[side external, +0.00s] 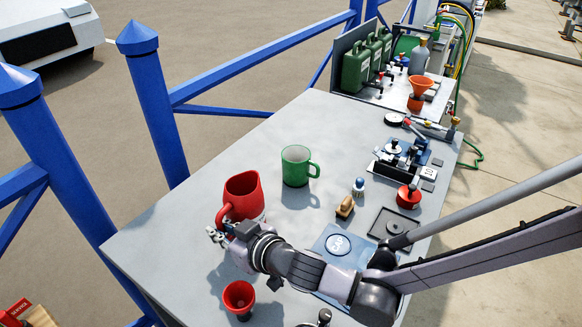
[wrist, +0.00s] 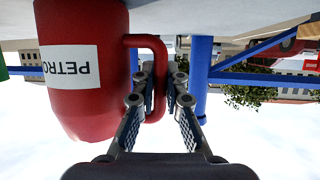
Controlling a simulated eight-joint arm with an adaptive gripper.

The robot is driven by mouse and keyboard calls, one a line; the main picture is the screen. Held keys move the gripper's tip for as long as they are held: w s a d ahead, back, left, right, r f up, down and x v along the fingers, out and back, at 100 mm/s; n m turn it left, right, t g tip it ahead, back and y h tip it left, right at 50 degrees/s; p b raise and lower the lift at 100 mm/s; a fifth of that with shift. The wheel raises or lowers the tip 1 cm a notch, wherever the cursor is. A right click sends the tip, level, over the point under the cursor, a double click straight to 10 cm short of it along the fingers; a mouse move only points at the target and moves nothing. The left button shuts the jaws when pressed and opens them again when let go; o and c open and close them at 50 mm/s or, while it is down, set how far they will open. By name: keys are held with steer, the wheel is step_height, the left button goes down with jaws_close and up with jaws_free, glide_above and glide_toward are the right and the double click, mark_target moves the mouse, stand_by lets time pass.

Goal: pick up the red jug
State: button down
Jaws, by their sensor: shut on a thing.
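The red jug (side external: 242,193) is at the left part of the grey table in the side external view, its handle towards the lower left. In the wrist view, which is upside down, the red jug (wrist: 85,105) fills the left side and has a white label reading "PETRO". My gripper (side external: 222,234) is at the jug's handle side. In the wrist view the fingers of my gripper (wrist: 162,78) are on both sides of the handle, shut on it. The jug looks about upright. Its base is partly hidden by my arm, so I cannot tell whether it touches the table.
A green mug (side external: 296,166) stands right of the jug. A red funnel (side external: 239,297) is near the front. A wooden-handled stamp-like item (side external: 345,207) and a red-lidded pot (side external: 409,196) are farther right. Blue railings (side external: 155,105) border the table's far left side.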

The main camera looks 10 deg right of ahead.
steer(key=shift+r, duration=1.45)
steer(key=w+d+r, duration=0.3)
steer(key=d+r, duration=0.4)
steer(key=d, duration=0.4)
steer(key=shift+w+r, duration=0.2)
steer(key=shift+r, duration=0.2)
steer(key=shift+w, duration=0.1)
stand_by(0.4)
